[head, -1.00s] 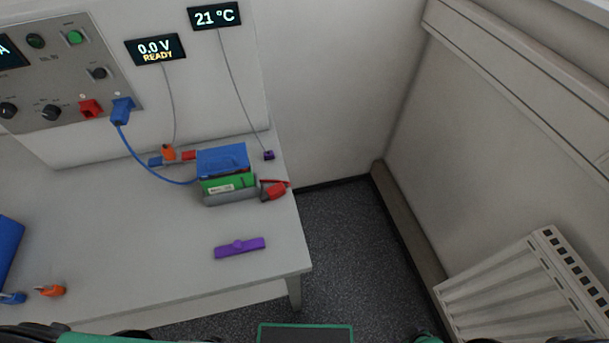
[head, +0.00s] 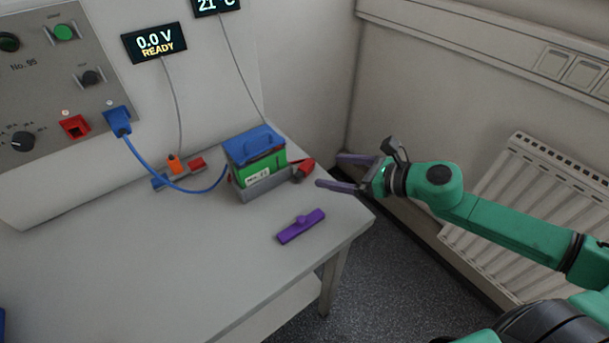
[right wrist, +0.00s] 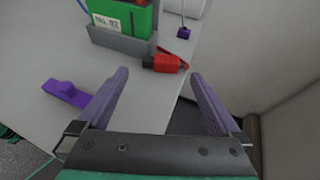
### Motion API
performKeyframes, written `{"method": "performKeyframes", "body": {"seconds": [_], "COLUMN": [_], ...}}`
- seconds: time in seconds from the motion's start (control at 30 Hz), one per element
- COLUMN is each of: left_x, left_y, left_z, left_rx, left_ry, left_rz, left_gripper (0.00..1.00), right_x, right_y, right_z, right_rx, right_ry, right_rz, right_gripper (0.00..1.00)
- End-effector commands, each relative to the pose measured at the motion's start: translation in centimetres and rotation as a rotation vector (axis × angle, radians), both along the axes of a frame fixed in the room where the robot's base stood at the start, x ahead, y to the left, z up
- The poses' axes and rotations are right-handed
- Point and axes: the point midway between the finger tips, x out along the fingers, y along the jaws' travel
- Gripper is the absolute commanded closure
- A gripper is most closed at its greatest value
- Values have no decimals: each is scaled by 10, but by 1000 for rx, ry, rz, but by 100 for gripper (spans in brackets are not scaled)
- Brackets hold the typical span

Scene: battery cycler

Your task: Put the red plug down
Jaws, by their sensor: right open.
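The red plug (head: 304,169) rests at the right side of the battery holder, near the table's right edge. The right wrist view shows it (right wrist: 166,63) lying beside the holder with a dark part at its left end. My right gripper (head: 328,171) is open and empty, its two purple-grey fingers pointing at the plug from the right. In the right wrist view the plug lies just beyond the fingertips (right wrist: 160,73), between their lines and apart from them. My left gripper is not in view.
The green battery (head: 263,170) with a blue lid sits in a grey holder (head: 266,189). A purple bar (head: 301,226) lies in front. A blue cable (head: 158,177) runs to the panel's blue plug (head: 118,120); a red socket (head: 75,126) is beside it.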

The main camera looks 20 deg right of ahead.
Motion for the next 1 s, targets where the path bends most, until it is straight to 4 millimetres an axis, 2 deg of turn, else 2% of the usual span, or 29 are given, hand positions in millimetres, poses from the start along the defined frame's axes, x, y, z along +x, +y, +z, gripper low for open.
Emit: {"method": "performKeyframes", "body": {"seconds": [0.03,0.17,0.53,0.67,0.8,1.0], "left_x": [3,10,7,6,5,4], "left_y": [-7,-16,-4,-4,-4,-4], "left_z": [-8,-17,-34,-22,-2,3], "left_rx": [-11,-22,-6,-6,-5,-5], "left_ry": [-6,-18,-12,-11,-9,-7], "left_rz": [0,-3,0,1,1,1], "left_gripper": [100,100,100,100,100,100], "right_x": [4,12,25,31,46,60], "right_y": [3,7,19,23,38,50], "right_z": [-4,-7,-14,-10,-18,-34], "right_rx": [-2,-2,0,6,7,1], "right_ry": [-4,-6,0,0,-1,3], "right_rz": [1,-4,-6,-10,-7,-7], "right_gripper": [0,0,0,0,0,0]}}
